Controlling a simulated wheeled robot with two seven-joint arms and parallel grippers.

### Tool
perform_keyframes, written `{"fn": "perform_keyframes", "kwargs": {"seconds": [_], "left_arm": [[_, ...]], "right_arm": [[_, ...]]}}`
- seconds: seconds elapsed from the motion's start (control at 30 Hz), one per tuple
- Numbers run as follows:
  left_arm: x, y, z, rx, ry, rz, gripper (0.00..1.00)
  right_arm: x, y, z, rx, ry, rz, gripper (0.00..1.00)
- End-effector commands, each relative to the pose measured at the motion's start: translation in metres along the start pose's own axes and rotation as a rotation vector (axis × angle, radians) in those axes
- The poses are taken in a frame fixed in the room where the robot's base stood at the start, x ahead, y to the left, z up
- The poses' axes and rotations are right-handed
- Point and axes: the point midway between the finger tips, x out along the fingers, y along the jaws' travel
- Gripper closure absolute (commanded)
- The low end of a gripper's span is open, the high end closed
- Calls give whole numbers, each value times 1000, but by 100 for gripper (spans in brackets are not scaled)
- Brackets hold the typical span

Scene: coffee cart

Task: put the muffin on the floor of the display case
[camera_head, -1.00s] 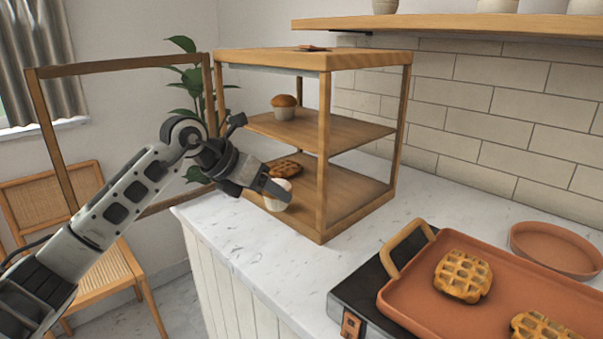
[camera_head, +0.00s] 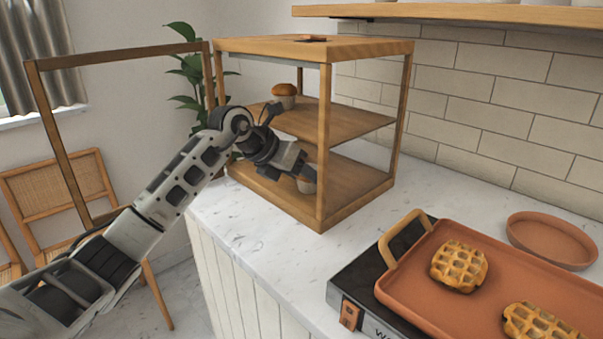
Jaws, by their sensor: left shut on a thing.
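My left gripper (camera_head: 302,168) is shut on a muffin (camera_head: 307,186) with a pale cup. Only part of that muffin shows past the fingers. Gripper and muffin are at the open front of the wooden display case (camera_head: 323,145), low over its floor (camera_head: 347,188). I cannot tell whether the muffin touches the floor. A second muffin (camera_head: 284,92) with a brown top stands on the case's middle shelf (camera_head: 335,126). My right gripper is not in view.
The framed case door (camera_head: 52,135) stands open at the left. The case's front post is just right of the muffin. A terracotta tray (camera_head: 420,290) with waffles (camera_head: 458,267) and a round dish (camera_head: 550,240) are at the right. The marble counter (camera_head: 270,245) before the case is clear.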

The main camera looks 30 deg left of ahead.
Motion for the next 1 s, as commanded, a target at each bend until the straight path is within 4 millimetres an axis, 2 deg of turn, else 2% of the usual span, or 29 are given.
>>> {"fn": "perform_keyframes", "kwargs": {"seconds": [0.03,0.1,0.47,0.57,0.8,1.0], "left_arm": [[1,0,-1,0,1,0,40],[0,0,-1,0,1,0,26],[-5,0,2,0,-1,1,26],[-19,1,1,0,-1,2,26],[-70,1,1,1,-1,6,26],[-105,1,1,-1,0,2,26]], "right_arm": [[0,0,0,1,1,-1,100],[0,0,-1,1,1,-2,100],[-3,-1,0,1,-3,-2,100],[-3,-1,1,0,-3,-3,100],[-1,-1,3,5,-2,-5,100],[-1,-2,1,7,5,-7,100]]}}
